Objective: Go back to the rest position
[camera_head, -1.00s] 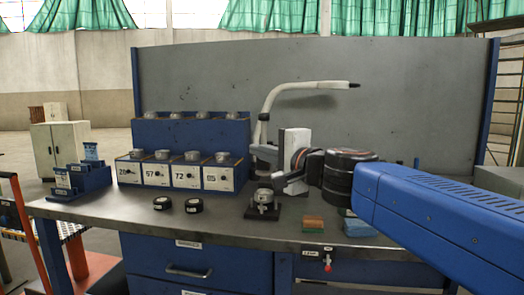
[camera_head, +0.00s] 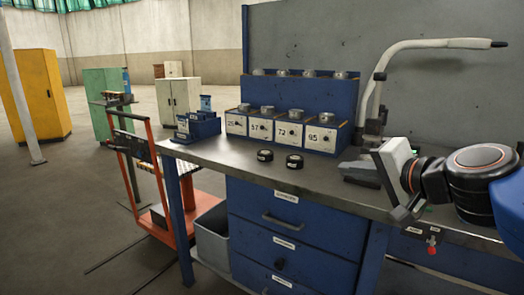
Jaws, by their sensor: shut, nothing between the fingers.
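My gripper (camera_head: 402,214) shows at the right, at the end of my blue and black arm, in front of the workbench (camera_head: 218,151). Its fingers are small and partly hidden by my wrist; it is shut and empty. A pale flat housing stands at my wrist above it. My arm is bent in front of the bench's right part and hides what lies there.
A blue tiered rack (camera_head: 300,98) with numbered white labels stands on the bench. Two black discs (camera_head: 265,155) lie before it. A curved white pipe arm (camera_head: 430,45) rises behind. An orange cart (camera_head: 185,215) and a grey bin (camera_head: 212,240) stand left. Floor further left is open.

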